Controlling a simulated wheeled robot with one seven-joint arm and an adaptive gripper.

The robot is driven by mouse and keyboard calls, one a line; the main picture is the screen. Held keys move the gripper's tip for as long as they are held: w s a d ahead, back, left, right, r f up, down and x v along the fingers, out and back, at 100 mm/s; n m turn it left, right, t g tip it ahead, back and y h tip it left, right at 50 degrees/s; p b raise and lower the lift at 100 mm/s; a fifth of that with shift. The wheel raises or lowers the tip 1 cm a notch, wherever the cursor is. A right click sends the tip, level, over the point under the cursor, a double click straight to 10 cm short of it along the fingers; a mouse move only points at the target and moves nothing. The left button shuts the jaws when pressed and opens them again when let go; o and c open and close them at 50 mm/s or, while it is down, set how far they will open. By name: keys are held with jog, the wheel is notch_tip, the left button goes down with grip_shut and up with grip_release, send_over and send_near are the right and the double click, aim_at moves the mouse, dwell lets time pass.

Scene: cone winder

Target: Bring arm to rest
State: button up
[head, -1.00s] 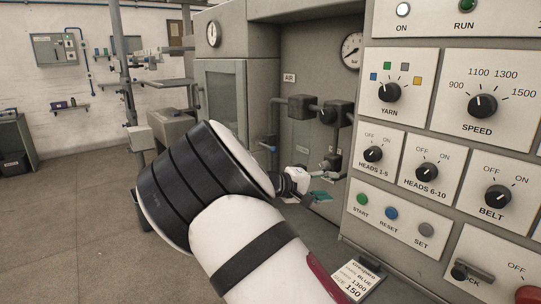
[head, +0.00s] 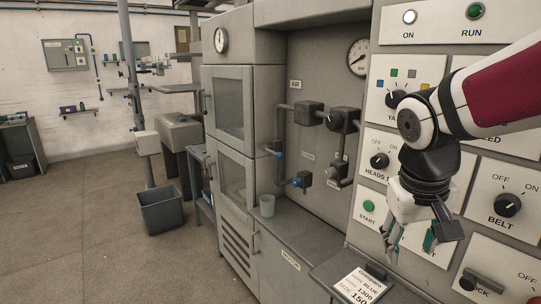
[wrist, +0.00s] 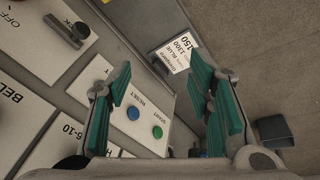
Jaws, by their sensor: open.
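My arm reaches in from the right edge of the head view, white with a dark red band. My gripper (head: 409,244) hangs pointing down in front of the control panel (head: 378,143). In the wrist view my gripper (wrist: 163,100) shows two teal-padded fingers spread wide apart with nothing between them. The blue button (wrist: 134,114) and the green START button (wrist: 157,132) show beyond the fingers. In the head view my arm hides part of the YARN, SPEED and HEADS controls.
An order card (head: 360,287) lies on a ledge below the panel. A dark bin (head: 161,210) stands on the floor. The floor (head: 75,235) at left is clear.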

jog(key=s+a+r+t+y, duration=0.1)
jog(key=s+a, duration=0.1)
jog(key=s, duration=0.5)
jog(key=s+a+t+y, duration=0.1)
jog(key=s+a, duration=0.1)
jog(key=s, duration=0.4)
jog(key=shift+s+a+r+t, duration=0.3)
jog(key=shift+s+r, duration=0.05)
jog(key=shift+s, duration=0.05)
dwell(0.7)
